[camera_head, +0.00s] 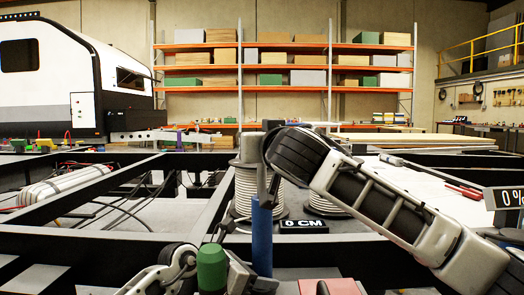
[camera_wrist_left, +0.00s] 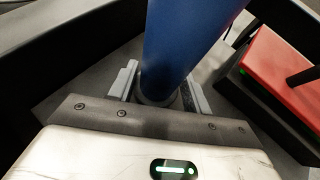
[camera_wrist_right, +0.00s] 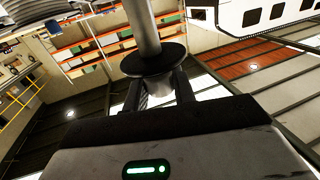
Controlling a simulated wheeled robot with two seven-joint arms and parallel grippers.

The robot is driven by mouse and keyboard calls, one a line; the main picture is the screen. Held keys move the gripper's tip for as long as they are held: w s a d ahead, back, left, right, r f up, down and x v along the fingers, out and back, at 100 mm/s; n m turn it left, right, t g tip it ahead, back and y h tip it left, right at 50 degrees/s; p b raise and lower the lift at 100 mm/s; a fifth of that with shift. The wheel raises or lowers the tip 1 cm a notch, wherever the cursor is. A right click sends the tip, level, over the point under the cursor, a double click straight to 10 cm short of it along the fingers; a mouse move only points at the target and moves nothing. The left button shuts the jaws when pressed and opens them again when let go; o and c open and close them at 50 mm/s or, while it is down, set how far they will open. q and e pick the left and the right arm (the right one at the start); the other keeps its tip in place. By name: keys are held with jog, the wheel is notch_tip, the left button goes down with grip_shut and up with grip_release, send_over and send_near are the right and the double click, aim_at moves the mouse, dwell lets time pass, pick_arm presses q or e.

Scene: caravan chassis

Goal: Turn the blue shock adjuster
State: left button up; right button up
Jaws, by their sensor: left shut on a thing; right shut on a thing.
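The blue shock adjuster (camera_head: 262,240) is an upright blue cylinder near the middle of the head view. It fills the upper middle of the left wrist view (camera_wrist_left: 182,42). My left gripper (camera_wrist_left: 160,94) is shut on it near its lower end, one finger on each side. My right arm comes in from the right above it in the head view. My right gripper (camera_wrist_right: 158,90) is shut on a dark grey rod with a round flange (camera_wrist_right: 153,60). The right fingertips are hard to make out in the head view.
Coiled light-grey springs (camera_head: 243,192) stand behind the blue cylinder, beside a "0 CM" sign (camera_head: 304,224). A "0 %" sign (camera_head: 505,197) is at the right. A green cylinder (camera_head: 212,267) and a red block (camera_head: 330,287) are close in front. Black chassis beams surround the area.

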jog(key=m+h, duration=0.2)
jog(key=shift+a+f+t+h, duration=0.1)
jog(key=shift+a+t+h, duration=0.05)
jog(key=shift+t+h, duration=0.2)
jog(key=m+h, duration=0.2)
jog(key=h, duration=0.2)
jog(key=shift+m+h, duration=0.25)
jog(key=shift+m, duration=0.15)
jog(key=m+g+h, duration=0.1)
jog(key=h, duration=0.1)
jog(key=m+h, duration=0.2)
jog(key=h, duration=0.1)
jog(key=shift+g, duration=0.35)
jog(key=shift+m+g+h, duration=0.7)
jog(key=shift+m+h, duration=0.3)
jog(key=shift+h, duration=0.2)
jog(key=shift+d+m+g+h, duration=0.2)
jog(key=shift+m+g+h, duration=0.2)
jog(key=shift+h, duration=0.1)
jog(key=o, duration=1)
